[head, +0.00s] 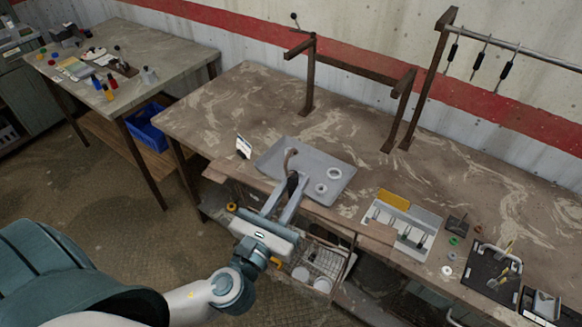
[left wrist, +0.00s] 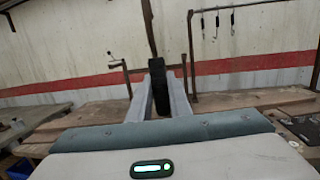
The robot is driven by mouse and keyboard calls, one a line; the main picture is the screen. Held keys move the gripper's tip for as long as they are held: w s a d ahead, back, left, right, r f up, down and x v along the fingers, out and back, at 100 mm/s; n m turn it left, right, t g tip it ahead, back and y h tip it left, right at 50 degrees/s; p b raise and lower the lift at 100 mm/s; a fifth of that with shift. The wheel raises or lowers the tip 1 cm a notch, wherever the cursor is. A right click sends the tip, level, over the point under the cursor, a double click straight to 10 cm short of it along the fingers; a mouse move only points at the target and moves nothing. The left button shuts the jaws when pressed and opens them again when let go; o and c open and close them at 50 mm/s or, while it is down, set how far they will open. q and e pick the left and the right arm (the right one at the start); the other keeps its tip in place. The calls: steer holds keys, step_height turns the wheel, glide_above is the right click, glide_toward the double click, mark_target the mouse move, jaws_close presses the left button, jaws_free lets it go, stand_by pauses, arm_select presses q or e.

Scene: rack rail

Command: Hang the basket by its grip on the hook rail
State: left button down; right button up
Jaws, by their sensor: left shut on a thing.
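My left gripper (head: 289,188) is shut on a black grip (head: 293,184), in front of the bench's front edge. A curved brown piece (head: 289,158) rises from this grip. In the left wrist view the black grip (left wrist: 160,92) stands nearly upright between the fingers. A wire-mesh basket (head: 322,260) with white round things shows lower down, partly behind my wrist; I cannot see how it joins the grip. The brown hook rail (head: 350,69) stands on posts at the back of the bench, apart from the grip. My right gripper is not in view.
A grey tray (head: 270,158) with pale rings lies on the bench behind the grip. A white card (head: 243,146) stands left of it. A divided tray (head: 425,218) is at the right. A taller rail (head: 530,53) with hanging tools is at back right.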

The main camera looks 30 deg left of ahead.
arm_select(q)
steer(key=shift+s+d+f, duration=0.25)
steer(key=shift+s+d, duration=0.15)
steer(key=shift+s, duration=0.15)
steer(key=shift+r, duration=0.1)
step_height(320, 180, down, 16)
steer(key=b, duration=1.5)
steer(key=shift+r+b, duration=0.15)
steer(key=shift+b, duration=0.2)
